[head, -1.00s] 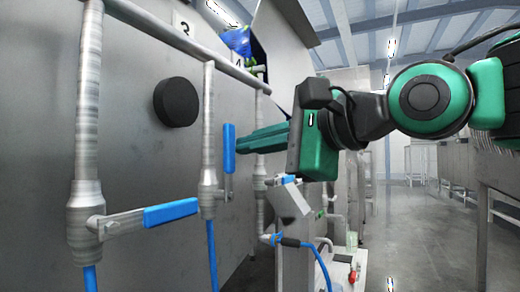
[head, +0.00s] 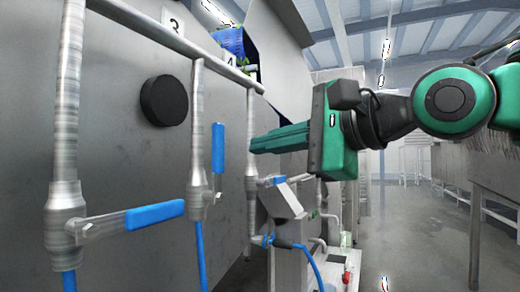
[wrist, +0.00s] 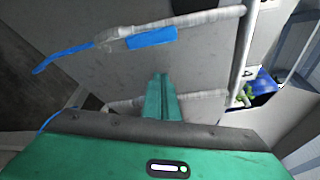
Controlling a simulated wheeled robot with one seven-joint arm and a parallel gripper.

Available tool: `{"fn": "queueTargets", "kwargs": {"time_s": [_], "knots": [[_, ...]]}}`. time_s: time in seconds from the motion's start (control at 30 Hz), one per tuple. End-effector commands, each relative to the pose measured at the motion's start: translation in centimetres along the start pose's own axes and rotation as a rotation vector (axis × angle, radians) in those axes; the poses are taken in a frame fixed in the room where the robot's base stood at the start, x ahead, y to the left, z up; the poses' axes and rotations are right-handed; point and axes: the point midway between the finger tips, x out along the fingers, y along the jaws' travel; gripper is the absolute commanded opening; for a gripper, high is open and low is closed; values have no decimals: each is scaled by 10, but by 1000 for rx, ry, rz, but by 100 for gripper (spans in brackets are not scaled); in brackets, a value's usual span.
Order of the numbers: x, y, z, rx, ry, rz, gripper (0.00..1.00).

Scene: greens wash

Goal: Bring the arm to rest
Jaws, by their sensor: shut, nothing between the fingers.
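My gripper (head: 254,145) is green with its fingers together and nothing between them. In the head view it points left toward the grey metal wall, right of the upright blue valve handle (head: 218,148). A gap shows between the fingertips and that handle. In the wrist view the closed fingers (wrist: 159,80) point at the wall, and a blue handle (wrist: 152,38) lies beyond them. My green and black arm comes in from the right side of the head view.
A nearer valve has its blue handle (head: 155,215) sideways. A black round knob (head: 164,101) sits on the wall (head: 120,140). A blue crate (head: 229,42) with greens is up behind. A grey sloped box (head: 280,200) stands below my gripper. Open floor (head: 415,225) lies right.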

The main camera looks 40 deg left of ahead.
Motion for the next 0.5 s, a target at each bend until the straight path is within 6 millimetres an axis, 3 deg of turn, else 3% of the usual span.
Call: {"fn": "queueTargets", "kwargs": {"time_s": [0.2, 0.5], "knots": [[-39, 4, -3, 0, 5, -3, 0], [-64, 8, -4, 2, 4, -1, 0]]}}
